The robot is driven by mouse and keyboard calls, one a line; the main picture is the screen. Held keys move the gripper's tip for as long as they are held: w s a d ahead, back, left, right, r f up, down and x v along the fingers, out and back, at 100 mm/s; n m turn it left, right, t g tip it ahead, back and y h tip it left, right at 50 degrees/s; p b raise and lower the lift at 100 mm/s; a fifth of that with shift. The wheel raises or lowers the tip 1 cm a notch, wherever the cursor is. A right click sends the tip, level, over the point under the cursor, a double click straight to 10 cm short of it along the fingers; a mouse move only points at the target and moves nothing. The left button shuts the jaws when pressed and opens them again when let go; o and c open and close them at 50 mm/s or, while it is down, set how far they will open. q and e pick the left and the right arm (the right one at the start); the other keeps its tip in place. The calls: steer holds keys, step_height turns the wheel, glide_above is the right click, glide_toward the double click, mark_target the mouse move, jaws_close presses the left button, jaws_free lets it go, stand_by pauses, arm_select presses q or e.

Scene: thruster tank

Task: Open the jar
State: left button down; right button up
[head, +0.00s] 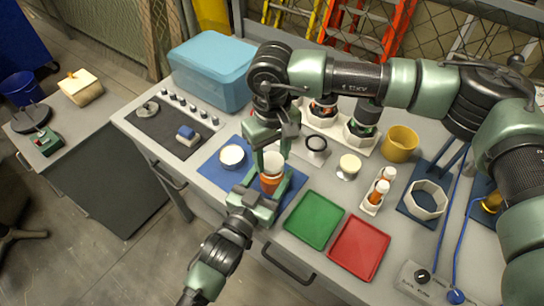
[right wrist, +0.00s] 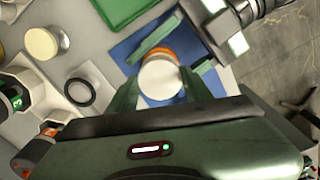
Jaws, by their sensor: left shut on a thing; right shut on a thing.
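The jar (head: 269,185) has an orange body and a white lid (head: 273,163). It stands upright on or just above the blue mat (head: 217,172). My left gripper (head: 270,192) reaches in from the front and is shut on the jar body. My right gripper (head: 271,153) comes down from above and is shut on the lid. In the right wrist view the round white lid (right wrist: 160,82) sits between the fingers, with an orange edge of the jar (right wrist: 158,52) behind it. Whether lid and body are apart cannot be told.
A round white piece (head: 232,155) lies on the mat to the left. A green tray (head: 314,220) and a red tray (head: 360,247) lie to the right. A rack with orange, white-capped bottles (head: 376,190) and a cream-topped jar (head: 348,167) stand beyond. A blue bin (head: 211,70) stands behind.

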mark_target(272, 161)
steer(key=shift+r, duration=0.6)
steer(key=shift+r, duration=2.05)
arm_select(q)
steer(key=shift+c, duration=1.8)
jaws_free()
